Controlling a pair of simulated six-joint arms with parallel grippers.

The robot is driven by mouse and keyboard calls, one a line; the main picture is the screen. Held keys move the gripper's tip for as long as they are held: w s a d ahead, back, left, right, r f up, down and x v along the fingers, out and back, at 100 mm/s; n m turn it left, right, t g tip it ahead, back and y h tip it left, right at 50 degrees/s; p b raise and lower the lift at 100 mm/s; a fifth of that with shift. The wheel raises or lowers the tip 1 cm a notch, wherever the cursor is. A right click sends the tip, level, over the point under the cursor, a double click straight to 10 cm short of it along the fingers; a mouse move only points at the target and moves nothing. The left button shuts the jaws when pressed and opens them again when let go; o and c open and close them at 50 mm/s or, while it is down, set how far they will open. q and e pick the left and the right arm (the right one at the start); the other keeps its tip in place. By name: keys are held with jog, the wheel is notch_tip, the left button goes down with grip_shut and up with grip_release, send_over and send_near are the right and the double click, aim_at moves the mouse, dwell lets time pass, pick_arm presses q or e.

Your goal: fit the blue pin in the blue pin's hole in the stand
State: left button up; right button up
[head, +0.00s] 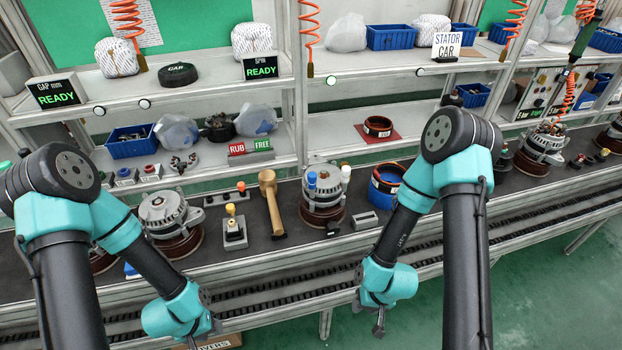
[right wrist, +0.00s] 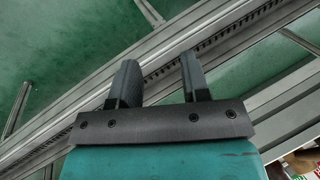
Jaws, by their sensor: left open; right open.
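A blue-topped pin (head: 311,180) stands upright at the left side of the alternator (head: 324,196) in the middle of the bench, with a white-topped pin (head: 345,172) at its right. I cannot make out which part is the stand or where the blue pin's hole is. My left gripper (head: 207,333) is low in front of the bench, far from the pin; its fingers are small and partly hidden. My right gripper (head: 379,326) is in front of the bench, below and right of the pin. In the right wrist view its fingers (right wrist: 158,78) are apart and empty.
A wooden mallet (head: 271,203) lies left of the middle alternator, and a small block with a yellow knob (head: 234,230) is further left. Another alternator (head: 165,215) sits at the left. Shelves with bins (head: 132,141) rise behind.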

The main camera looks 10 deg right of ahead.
dwell(0.3)
jog(key=shift+o, duration=1.4)
